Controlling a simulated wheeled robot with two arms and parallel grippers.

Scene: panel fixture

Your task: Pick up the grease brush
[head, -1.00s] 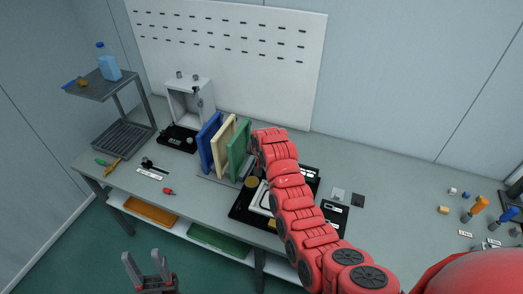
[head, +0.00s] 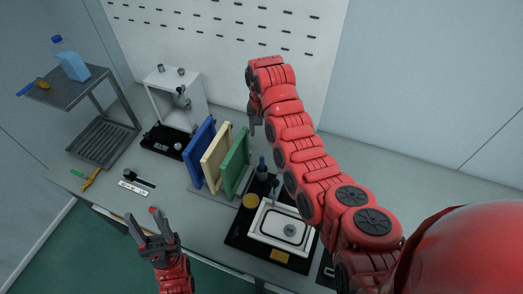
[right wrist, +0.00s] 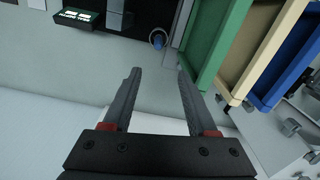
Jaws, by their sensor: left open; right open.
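A small upright blue-topped tool (head: 262,163) stands in a dark holder at the back of the black tray (head: 237,232). It may be the grease brush, but its bristles are hidden. In the right wrist view a round blue-rimmed top (right wrist: 157,40) shows at the tray's edge, beyond my fingertips. My right gripper (head: 253,127) is raised behind the green panel, open and empty; its fingers also show in the right wrist view (right wrist: 157,75). My left gripper (head: 150,222) is open and empty near the table's front edge.
Blue, cream and green panels (head: 235,158) stand in a rack left of the black tray. A yellow round container (head: 250,201) and a white framed plate (head: 280,228) are on the tray. A grey shelf (head: 105,145) stands at left.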

